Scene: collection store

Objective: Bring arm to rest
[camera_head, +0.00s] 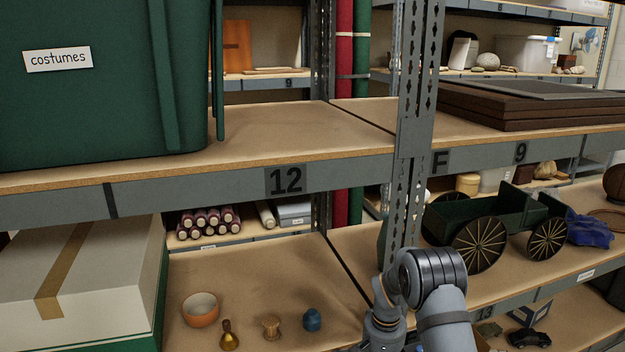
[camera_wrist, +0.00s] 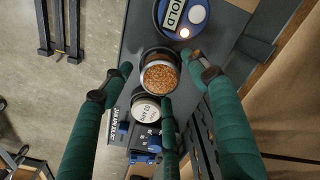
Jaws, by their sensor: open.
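My gripper (camera_wrist: 160,68) shows in the wrist view, with long green padded fingers spread apart. It is open and points down over a grey surface (camera_wrist: 142,22). A round container of orange-brown granules (camera_wrist: 160,76) shows between the fingertips, and I cannot tell how far below them it is. A round container with a white labelled top (camera_wrist: 146,110) stands beside it, partly behind a finger. In the head view my arm (camera_head: 430,285) is bent at the bottom, in front of the shelf post; the gripper is out of that view.
A blue round device reading HOLD (camera_wrist: 182,14) is on the grey surface. The shelf post (camera_head: 412,130) stands close behind my arm. The lower shelf holds an orange bowl (camera_head: 201,310), a brass bell (camera_head: 229,338), a wooden spool (camera_head: 271,327), a blue object (camera_head: 312,320) and a green cart (camera_head: 490,215).

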